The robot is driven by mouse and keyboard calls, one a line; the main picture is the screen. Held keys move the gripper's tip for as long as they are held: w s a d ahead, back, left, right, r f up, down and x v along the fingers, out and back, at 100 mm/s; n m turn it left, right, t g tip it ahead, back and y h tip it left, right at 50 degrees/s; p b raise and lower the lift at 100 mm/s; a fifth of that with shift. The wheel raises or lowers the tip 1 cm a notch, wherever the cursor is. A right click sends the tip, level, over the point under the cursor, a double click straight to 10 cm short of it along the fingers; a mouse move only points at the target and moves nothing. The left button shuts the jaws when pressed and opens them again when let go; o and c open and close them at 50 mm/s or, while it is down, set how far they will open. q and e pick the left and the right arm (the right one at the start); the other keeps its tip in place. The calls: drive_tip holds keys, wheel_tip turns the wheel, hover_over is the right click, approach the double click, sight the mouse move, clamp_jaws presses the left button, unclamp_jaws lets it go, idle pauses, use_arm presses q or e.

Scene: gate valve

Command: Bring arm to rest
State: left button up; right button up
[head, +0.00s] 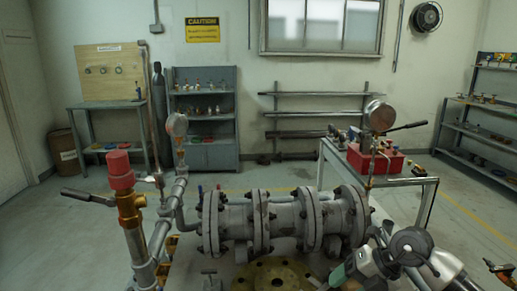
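My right arm comes in at the lower right, in front of the grey flanged pipe assembly (283,222). My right gripper (338,277) is at its end, low in the picture and pointing left. Its fingers are small and partly cut by the bottom edge, so I cannot tell whether it is open or shut, or whether it touches anything. My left gripper is not in view. A brass valve with a red cap (121,170) and a dark lever stands at the left. A round gauge (177,124) rises from the pipework behind it.
A metal table (400,172) with a red box (375,161) stands behind the pipe at the right. A yellow-brown flange (272,276) lies low in front of the pipe. Shelves (205,117) and a workbench line the back wall. Open floor lies between them and the pipework.

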drive_tip(key=s+a+r+m+t+y, duration=0.4)
drive_tip(key=a+r+t+y, duration=0.3)
drive_tip(key=a+y, duration=0.45)
drive_tip(key=s+d+f+m+t+h, duration=0.1)
drive_tip(key=d+f+m+t+h, duration=0.4)
drive_tip(key=m+h, duration=0.55)
drive_tip(key=s+d+f+m+t+h, duration=0.3)
drive_tip(key=d+m+h, duration=0.45)
drive_tip(key=m, duration=0.65)
drive_tip(key=s+f+m+g, duration=0.3)
drive_tip(key=s+f+g, duration=1.05)
drive_tip(key=s, duration=0.55)
wheel_tip(320, 180, down, 26)
drive_tip(key=s, duration=0.1)
drive_tip(key=s+d+f+g, duration=0.2)
drive_tip(key=s+d+f, duration=0.1)
drive_tip(key=s+f, duration=1.3)
drive_tip(key=shift+s+f+n+h, duration=0.15)
drive_tip(key=shift+n+h, duration=0.3)
